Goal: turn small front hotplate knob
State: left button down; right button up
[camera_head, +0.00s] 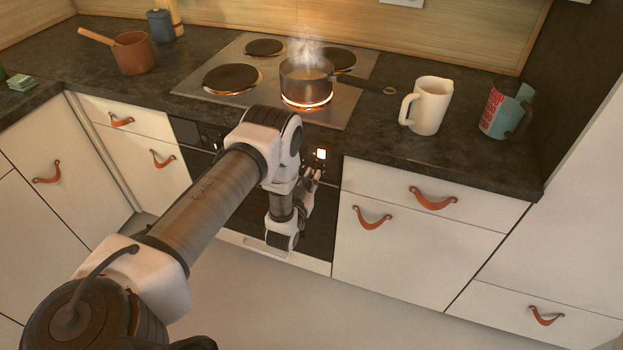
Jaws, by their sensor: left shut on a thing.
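My left arm reaches in from the lower left to the oven's black control panel (332,140) below the counter's front edge. My left gripper (315,174) is at the right end of that panel, shut on a knob that its fingers mostly hide. The knob's turn position cannot be seen. A small bright white light (321,154) shows just above the fingertips. The small front hotplate (305,106) glows orange at its rim under a steaming saucepan (303,83), whose dark handle points right. My right gripper is not in view.
The steel hob (345,113) has several other dark plates, all bare. A cream jug (428,105) and a red and teal mug (505,110) stand right of it. A copper pot (133,53) stands at left. Drawers with leather pulls (433,198) flank the oven. The floor in front is clear.

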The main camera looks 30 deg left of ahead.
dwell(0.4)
pick_arm(q)
jog(key=c, duration=1.2)
grip_release()
jog(key=v, duration=0.7)
jog(key=shift+s, duration=0.25)
